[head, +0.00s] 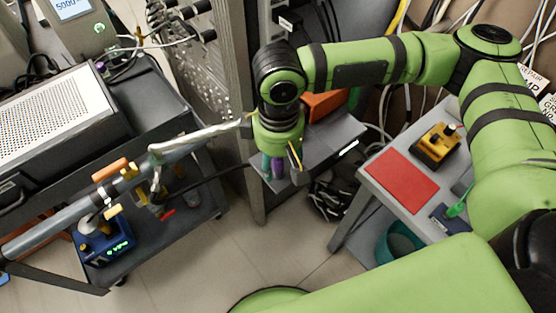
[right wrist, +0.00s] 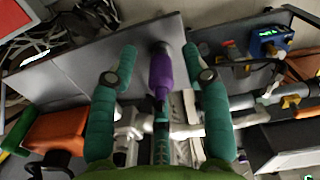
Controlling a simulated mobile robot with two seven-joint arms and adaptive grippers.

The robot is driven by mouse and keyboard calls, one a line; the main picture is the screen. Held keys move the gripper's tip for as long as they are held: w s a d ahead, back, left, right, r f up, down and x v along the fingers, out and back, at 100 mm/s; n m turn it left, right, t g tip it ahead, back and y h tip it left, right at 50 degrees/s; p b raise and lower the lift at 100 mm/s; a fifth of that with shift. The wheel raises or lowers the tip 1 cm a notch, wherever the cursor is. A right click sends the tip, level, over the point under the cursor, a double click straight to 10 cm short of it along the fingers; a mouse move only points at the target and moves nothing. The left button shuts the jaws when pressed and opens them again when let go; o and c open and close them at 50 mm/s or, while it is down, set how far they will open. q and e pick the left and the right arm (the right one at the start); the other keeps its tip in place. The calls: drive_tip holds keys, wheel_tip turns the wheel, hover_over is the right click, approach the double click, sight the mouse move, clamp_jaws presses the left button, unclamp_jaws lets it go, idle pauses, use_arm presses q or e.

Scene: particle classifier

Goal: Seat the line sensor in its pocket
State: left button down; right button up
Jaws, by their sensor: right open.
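A purple cylinder (right wrist: 161,72) with a dark tip stands between the two teal fingers of my right gripper (right wrist: 160,58); it may be the line sensor. Both fingers are spread wide, with a gap on each side of the cylinder. In the head view, the purple piece (head: 278,167) shows below my right wrist, beside a teal finger, at the small grey shelf (head: 335,138). My right gripper (head: 272,166) is partly hidden there by my own wrist. I cannot make out the sensor's pocket. My left gripper is out of view.
An orange box (head: 325,104) lies at the shelf's back. A grey pipe (head: 60,228) with yellow fittings runs in from the left. A blue device (head: 105,241) sits on the dark cart. At right, a side table holds a red mat (head: 398,180) and a yellow device (head: 435,146).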

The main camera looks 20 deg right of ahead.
drive_tip(key=c, duration=0.4)
clamp_jaws()
drive_tip(key=shift+w+r, duration=0.1)
drive_tip(key=shift+r, duration=0.25)
wheel_tip(320, 180, up, 4)
drive_tip(key=shift+f, duration=0.15)
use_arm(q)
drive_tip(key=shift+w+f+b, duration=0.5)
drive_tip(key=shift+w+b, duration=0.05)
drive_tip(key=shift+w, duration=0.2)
use_arm(e)
drive_tip(key=s+a+r, duration=0.2)
drive_tip(key=s+r, duration=0.4)
drive_tip(key=s, duration=0.5)
drive_tip(key=shift+s+a+r, duration=0.15)
drive_tip(key=shift+s+r, duration=0.15)
drive_tip(key=shift+r, duration=0.05)
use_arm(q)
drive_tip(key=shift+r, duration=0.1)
